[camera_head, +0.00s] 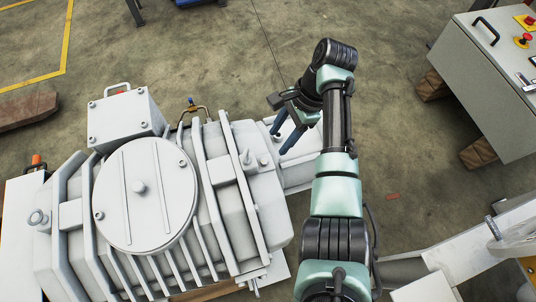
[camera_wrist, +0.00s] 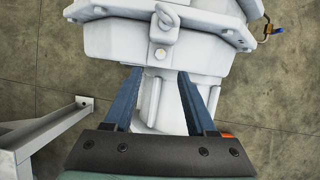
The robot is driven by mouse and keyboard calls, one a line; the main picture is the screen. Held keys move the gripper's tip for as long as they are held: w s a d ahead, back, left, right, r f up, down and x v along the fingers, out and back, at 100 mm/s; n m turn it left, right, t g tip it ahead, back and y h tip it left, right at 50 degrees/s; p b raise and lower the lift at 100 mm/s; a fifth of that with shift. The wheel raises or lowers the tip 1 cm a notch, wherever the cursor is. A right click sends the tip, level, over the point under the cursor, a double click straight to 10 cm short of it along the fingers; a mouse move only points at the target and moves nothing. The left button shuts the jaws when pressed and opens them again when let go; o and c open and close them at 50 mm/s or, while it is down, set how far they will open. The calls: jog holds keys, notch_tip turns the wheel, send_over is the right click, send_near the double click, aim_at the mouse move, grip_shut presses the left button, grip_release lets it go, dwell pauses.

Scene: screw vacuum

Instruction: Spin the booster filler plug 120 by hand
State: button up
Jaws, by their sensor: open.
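A small round plug-like fitting (camera_wrist: 160,53) sits on the white pump housing (camera_wrist: 115,37), just below a lifting eye (camera_wrist: 167,19) in the wrist view. In the head view the fitting (camera_head: 264,161) is at the housing's right end. No label shows, so I cannot tell for certain that it is filler plug 120. My gripper (camera_wrist: 158,76) is open and empty, its two blue fingers well apart. In the wrist view the fitting appears just beyond the fingertips, between their lines. In the head view my gripper (camera_head: 279,138) is above and right of the fitting, apart from it.
The large white pump (camera_head: 215,265) has a round cover (camera_head: 125,210), ribs and a junction box (camera_head: 125,118). A grey control cabinet (camera_head: 475,85) stands at the upper right.

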aim_at(265, 161)
jog(key=b+x, duration=0.3)
jog(key=x, duration=0.5)
jog(key=shift+a+f, duration=0.1)
jog(key=shift+f, duration=0.3)
grip_shut()
